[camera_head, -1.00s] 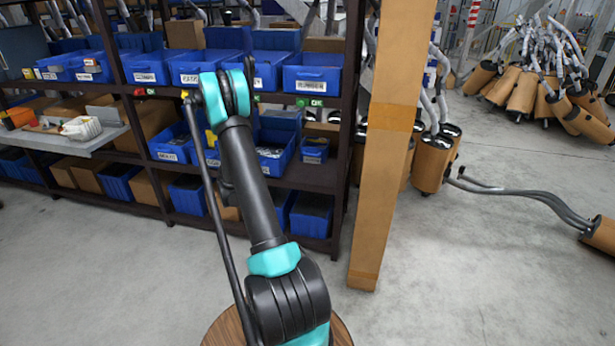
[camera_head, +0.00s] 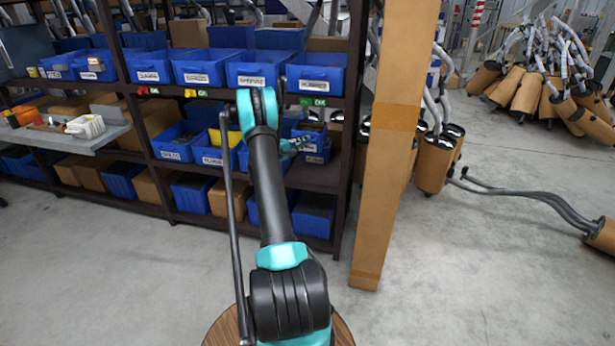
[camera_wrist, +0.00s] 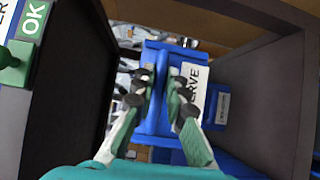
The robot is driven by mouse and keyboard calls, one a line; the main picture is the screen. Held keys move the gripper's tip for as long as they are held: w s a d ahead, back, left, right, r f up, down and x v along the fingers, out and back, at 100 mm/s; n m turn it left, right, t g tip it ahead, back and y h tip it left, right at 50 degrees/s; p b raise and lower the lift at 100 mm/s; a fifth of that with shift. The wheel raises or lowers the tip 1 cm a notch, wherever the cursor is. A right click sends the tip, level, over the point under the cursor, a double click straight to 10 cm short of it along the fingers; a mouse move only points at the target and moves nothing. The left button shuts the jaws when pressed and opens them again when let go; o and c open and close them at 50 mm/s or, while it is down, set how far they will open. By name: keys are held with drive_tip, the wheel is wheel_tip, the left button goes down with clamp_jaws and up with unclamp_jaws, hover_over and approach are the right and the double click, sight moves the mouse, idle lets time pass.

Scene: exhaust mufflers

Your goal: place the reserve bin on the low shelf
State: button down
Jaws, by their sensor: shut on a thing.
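The reserve bin is blue, with a white label reading "...ERVE" in the wrist view (camera_wrist: 153,118). My gripper (camera_wrist: 160,85) is shut on its wall, one finger on each side. In the head view my gripper (camera_head: 296,144) reaches into the right end of the low shelf (camera_head: 318,178), under the upper row of bins. The held bin is mostly hidden there by the gripper and neighbouring bins. I cannot tell whether its base touches the shelf board.
A smaller labelled blue bin (camera_wrist: 215,104) sits beyond it in the wrist view. Upper bins (camera_head: 316,74) stand above. A brown column (camera_head: 388,150) stands right of the rack. The floor in front is clear.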

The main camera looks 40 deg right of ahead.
wheel_tip(320, 180, down, 19)
drive_tip(key=shift+r, duration=0.2)
drive_tip(key=c, duration=1.6)
unclamp_jaws()
drive_tip(key=shift+o, duration=0.2)
drive_tip(key=shift+a, duration=0.15)
